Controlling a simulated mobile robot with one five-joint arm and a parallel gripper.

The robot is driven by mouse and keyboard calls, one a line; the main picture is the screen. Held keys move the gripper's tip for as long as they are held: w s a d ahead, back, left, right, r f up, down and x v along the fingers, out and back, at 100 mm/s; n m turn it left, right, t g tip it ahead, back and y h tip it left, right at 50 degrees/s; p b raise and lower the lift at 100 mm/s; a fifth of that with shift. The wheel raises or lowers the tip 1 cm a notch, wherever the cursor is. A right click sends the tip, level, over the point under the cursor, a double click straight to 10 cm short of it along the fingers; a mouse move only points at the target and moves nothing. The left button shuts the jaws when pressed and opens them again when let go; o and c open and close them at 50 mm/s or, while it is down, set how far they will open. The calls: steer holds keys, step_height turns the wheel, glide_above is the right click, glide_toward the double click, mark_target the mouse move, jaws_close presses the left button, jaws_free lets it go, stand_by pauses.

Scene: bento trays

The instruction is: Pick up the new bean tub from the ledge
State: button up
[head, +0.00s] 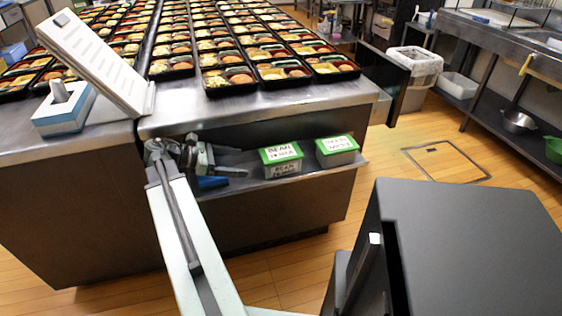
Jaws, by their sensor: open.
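Two tubs with green lids and white labels stand side by side on the steel ledge (312,174) below the counter top. The left tub (282,169) has a label that seems to start with "BEAN", and there is writing on its front too. The right tub (337,160) has a label too small to read surely. My gripper (228,166) is open at the left part of the ledge, pointing right. It is left of the left tub, with a small gap between them. Nothing shows between its fingers.
Rows of filled bento trays (230,80) cover the counter above the ledge. A tilted white panel (95,60) and a blue-and-white box (64,108) stand at the left. A bin (415,68) stands behind the counter's right end.

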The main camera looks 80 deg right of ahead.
mark_target(266, 155)
steer(key=s+d, duration=0.1)
steer(key=s, duration=0.2)
steer(key=s+d, duration=0.2)
steer(key=s, duration=0.1)
steer(key=s+d, duration=0.1)
steer(key=s, duration=0.2)
steer(key=shift+s+d, duration=0.4)
steer(key=b+x, duration=0.2)
steer(key=x, duration=0.3)
steer(key=shift+f, duration=0.1)
steer(key=c, duration=1.5)
step_height(266, 155, up, 28)
steer(key=p, duration=2.8)
